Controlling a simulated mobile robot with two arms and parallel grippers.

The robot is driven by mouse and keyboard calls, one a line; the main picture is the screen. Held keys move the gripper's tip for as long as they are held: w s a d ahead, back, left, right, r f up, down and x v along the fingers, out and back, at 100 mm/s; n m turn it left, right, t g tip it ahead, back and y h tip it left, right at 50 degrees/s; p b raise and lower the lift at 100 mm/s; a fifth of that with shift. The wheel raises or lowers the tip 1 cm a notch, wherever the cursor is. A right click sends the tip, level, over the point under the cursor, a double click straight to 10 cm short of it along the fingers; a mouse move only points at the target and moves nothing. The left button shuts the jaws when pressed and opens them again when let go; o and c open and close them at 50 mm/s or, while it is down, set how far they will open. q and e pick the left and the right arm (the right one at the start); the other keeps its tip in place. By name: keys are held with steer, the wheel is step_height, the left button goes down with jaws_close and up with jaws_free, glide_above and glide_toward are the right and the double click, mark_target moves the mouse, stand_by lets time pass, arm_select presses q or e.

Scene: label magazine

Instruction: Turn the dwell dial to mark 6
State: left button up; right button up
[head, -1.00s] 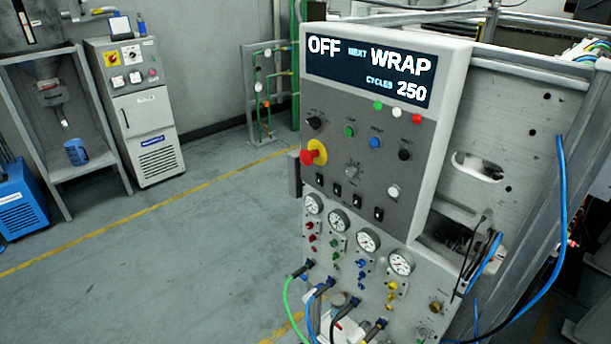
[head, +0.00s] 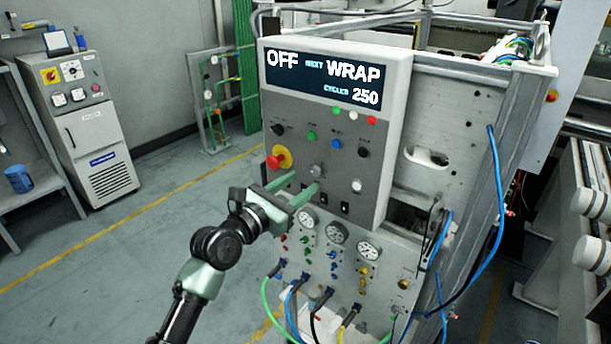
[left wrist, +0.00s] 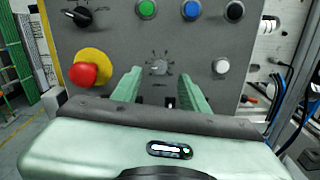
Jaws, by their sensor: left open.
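The dial (head: 317,170) is a small grey knob low in the middle of the grey control panel. In the left wrist view the dial (left wrist: 158,67) shows with a ring of marks around it; its numbers and pointer setting are too small to read. My left gripper (head: 306,181) is open in front of the panel, close to the dial and slightly below it in the picture. In the left wrist view its green fingers (left wrist: 160,77) stand apart, one on each side below the dial, with nothing between them. My right gripper is not in view.
A red emergency button on a yellow base (head: 279,158) sits left of the dial. A white button (head: 357,186) sits to its right. A black knob (head: 278,130) and coloured buttons are above. Gauges (head: 337,232) and hoses are below. The display (head: 322,80) reads OFF, WRAP, 250.

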mark_target(315, 173)
arm_select(q)
steer(key=shift+x, duration=2.15)
jaws_close()
